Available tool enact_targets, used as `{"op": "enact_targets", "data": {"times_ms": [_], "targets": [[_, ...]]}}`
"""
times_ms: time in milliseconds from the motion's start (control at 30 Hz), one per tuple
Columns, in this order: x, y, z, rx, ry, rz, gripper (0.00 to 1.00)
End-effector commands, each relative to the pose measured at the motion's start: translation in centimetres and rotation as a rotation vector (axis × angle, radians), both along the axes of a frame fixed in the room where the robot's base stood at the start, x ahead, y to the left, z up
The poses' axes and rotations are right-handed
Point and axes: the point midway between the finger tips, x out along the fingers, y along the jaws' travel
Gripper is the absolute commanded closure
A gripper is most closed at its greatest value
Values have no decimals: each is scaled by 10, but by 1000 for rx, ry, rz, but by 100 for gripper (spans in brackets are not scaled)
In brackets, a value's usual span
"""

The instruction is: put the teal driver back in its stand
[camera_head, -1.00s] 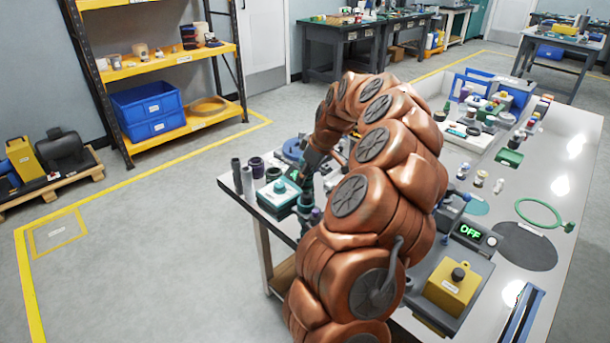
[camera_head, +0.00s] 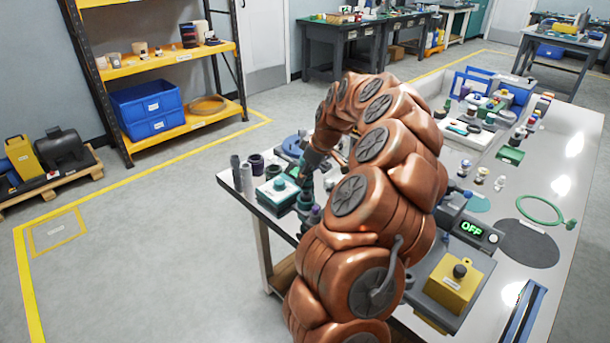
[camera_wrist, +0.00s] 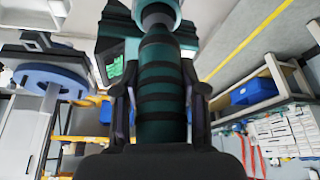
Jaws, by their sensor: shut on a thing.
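The teal driver, with dark bands around its body, fills the middle of the wrist view (camera_wrist: 162,90). My gripper (camera_wrist: 160,100) is shut on it, with a dark finger on each side. A light grey-teal collar shows at the driver's top in that view. In the head view the driver (camera_head: 305,196) is a small teal upright shape below my wrist, at the near left end of the bench. My arm hides much of this area. I cannot make out the stand for certain, nor whether the driver touches it.
A teal box with a pale top (camera_head: 277,191) sits close left of the driver, with dark and grey cylinders (camera_head: 247,178) behind it. The white bench (camera_head: 540,185) carries a yellow box (camera_head: 455,285) and a green ring (camera_head: 540,211) to the right. Open floor lies left.

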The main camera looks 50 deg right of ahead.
Motion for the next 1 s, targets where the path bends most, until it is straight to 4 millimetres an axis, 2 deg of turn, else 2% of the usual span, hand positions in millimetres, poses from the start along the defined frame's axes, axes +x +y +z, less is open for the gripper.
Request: {"op": "enact_targets", "data": {"times_ms": [1000], "targets": [[0, 0, -9, -1, -1, 0, 100]]}}
